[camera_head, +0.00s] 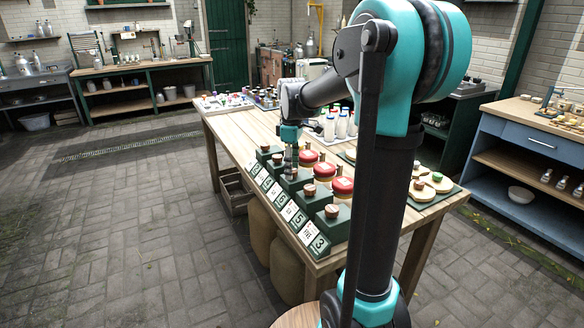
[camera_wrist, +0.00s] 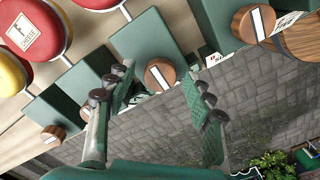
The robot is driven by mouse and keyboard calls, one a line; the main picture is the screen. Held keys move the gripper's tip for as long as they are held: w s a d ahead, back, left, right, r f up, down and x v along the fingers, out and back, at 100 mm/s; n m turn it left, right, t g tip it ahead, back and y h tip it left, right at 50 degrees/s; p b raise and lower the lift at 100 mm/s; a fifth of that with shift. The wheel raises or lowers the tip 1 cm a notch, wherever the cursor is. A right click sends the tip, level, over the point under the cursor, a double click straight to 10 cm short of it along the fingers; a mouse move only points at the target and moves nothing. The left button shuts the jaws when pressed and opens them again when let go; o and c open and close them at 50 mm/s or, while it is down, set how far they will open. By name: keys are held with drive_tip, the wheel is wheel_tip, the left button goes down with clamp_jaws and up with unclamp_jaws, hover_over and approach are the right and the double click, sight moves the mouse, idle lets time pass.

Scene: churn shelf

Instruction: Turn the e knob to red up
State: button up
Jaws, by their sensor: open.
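A row of green boxes, each with a round wooden knob, stands along the front of the wooden table (camera_head: 236,128). White cards with letters and numbers lean on their fronts; I cannot make out which knob is e. My gripper (camera_head: 291,168) points down over a middle box of the row. In the wrist view my open gripper (camera_wrist: 156,76) has a knob (camera_wrist: 159,72) in view between its fingertips, with a slanted white line on its top. I cannot tell whether the fingers touch it. Other knobs lie at left (camera_wrist: 52,134) and right (camera_wrist: 252,22). No red mark shows on them.
Round red-topped cheeses (camera_head: 342,186) stand just behind the boxes. White bottles (camera_head: 341,124) stand farther back, and boards with rounds (camera_head: 424,188) lie at right. Sacks (camera_head: 286,262) stand under the table's front. The paved floor at left is clear.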

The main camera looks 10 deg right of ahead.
wheel_tip(320, 180, up, 12)
idle(0.5)
